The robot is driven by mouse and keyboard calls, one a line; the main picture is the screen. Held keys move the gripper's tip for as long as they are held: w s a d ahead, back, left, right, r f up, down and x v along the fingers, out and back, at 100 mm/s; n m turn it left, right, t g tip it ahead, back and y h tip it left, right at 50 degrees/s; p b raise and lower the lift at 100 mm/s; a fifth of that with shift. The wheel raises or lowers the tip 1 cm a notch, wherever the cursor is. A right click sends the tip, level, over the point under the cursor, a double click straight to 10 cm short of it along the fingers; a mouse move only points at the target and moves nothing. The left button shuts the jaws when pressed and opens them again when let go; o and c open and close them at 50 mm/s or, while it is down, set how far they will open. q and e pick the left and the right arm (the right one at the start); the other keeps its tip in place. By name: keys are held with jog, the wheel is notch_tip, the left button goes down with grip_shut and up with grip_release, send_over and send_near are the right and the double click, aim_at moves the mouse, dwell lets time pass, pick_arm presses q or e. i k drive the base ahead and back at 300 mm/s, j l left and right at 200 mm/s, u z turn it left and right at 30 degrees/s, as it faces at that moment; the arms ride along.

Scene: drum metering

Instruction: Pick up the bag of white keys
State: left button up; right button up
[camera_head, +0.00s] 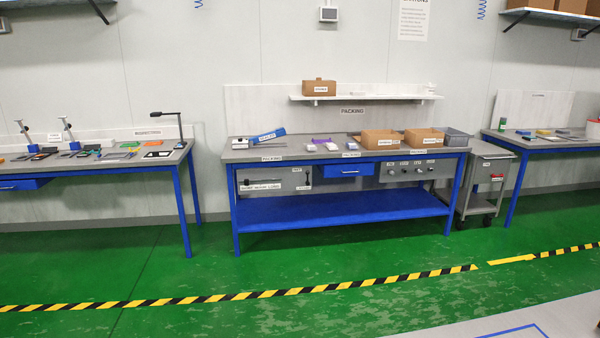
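Across the floor stands the packing table (293,152), with a grey top and blue legs. Near its middle lie small whitish packets (332,147), (311,148). One of them may be the bag of white keys, but they are too small to tell. A bluish-purple packet (350,154) lies just right of them near the front edge. A purple item (321,140) lies behind them. Neither of my grippers is in view.
Two open cardboard boxes (381,139), (424,138) and a grey bin (456,138) stand on the table's right. A blue device (267,135) is on its left. A grey cart (482,180) stands right of it. Green floor (300,260) with a striped line is clear ahead.

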aim_at(331, 146)
jog(key=i+j, duration=0.15)
jog(key=i, duration=0.35)
jog(key=i+j+u, duration=0.15)
jog(key=i, duration=0.35)
jog(key=i+j, duration=0.15)
jog(key=i, duration=0.35)
jog(key=i+z, duration=0.2)
jog(key=i, duration=0.3)
jog(key=i+z, duration=0.15)
jog(key=i, duration=0.3)
jog(key=i+j+z, duration=0.2)
jog(key=i, duration=0.3)
jog(key=i+j+z, duration=0.2)
jog(key=i, duration=0.25)
jog(key=l, duration=0.1)
